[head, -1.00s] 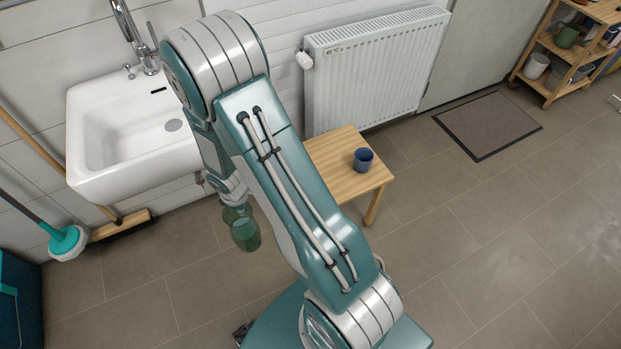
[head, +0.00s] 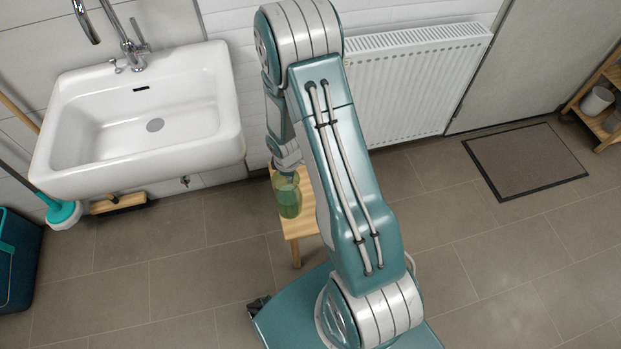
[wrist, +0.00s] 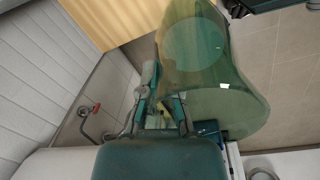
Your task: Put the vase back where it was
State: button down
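The vase (head: 287,198) is green, see-through glass and hangs below my gripper (head: 287,165) in the head view. In the wrist view the vase (wrist: 215,75) fills the upper middle and right. The fingers of my gripper (wrist: 160,108) are closed at its near side; the exact contact is partly hidden. A small wooden table (head: 300,225) is behind the vase in the head view, mostly hidden by my arm. I cannot tell whether the vase touches it. The tabletop (wrist: 112,18) also shows at the top of the wrist view, beside the vase.
A white sink (head: 140,120) is on the wall to the left. A radiator (head: 410,85) is behind the table. A doormat (head: 525,160) lies on the floor at right, near a wooden shelf (head: 603,95). The floor in front is clear.

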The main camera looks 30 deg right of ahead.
jog(key=w+d+f, duration=0.3)
jog(key=d+f, duration=0.4)
jog(key=f, duration=0.3)
jog(key=shift+f, duration=0.15)
jog(key=shift+d, duration=0.1)
jog(key=c, duration=0.8)
grip_release()
jog(key=shift+d+f, duration=0.1)
jog(key=shift+d, duration=0.05)
